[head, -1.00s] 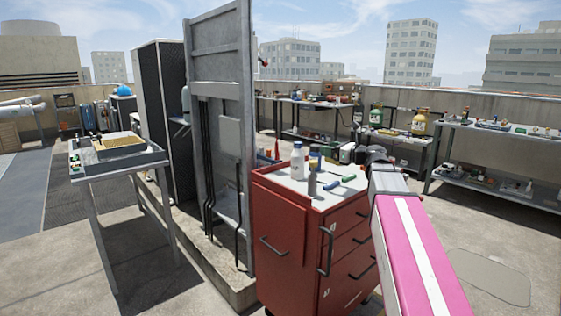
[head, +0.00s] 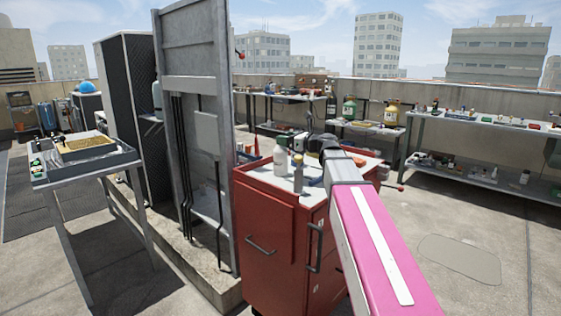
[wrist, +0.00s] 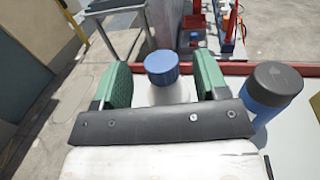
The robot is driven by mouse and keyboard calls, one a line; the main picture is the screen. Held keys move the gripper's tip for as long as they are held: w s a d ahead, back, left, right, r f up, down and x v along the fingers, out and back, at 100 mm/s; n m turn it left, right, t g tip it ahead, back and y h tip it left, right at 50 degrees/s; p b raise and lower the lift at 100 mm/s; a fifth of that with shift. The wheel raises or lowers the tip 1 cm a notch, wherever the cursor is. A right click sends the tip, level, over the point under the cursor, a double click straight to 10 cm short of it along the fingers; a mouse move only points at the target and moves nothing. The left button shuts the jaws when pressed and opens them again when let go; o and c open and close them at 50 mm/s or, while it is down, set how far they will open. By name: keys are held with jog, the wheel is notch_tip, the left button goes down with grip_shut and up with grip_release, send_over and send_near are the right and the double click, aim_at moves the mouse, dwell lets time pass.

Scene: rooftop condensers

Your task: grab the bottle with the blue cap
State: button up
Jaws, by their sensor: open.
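In the wrist view, the bottle's round blue cap (wrist: 162,67) lies between the two green fingers of my gripper (wrist: 162,76). Its pale body shows below the cap, and the gripper's dark crossbar hides the lower part. The fingers are apart, with visible gaps beside the cap. In the head view, my gripper (head: 322,144) is over the red cabinet's top, and its jaws are hard to make out. A white bottle (head: 281,160) stands to its left there; I cannot tell whether it is the blue-capped one.
A blue bottle with a dark cap (wrist: 272,95) stands close to the right finger. A small grey bottle (head: 298,178) stands on the red cabinet (head: 264,225). A tall grey panel (head: 196,100) rises to the left. Open floor lies to the right.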

jog(key=x, duration=0.4)
jog(key=shift+w+a+f, duration=0.25)
jog(key=shift+f, duration=0.05)
jog(key=shift+c, duration=0.3)
grip_shut()
jog(key=shift+r, duration=0.15)
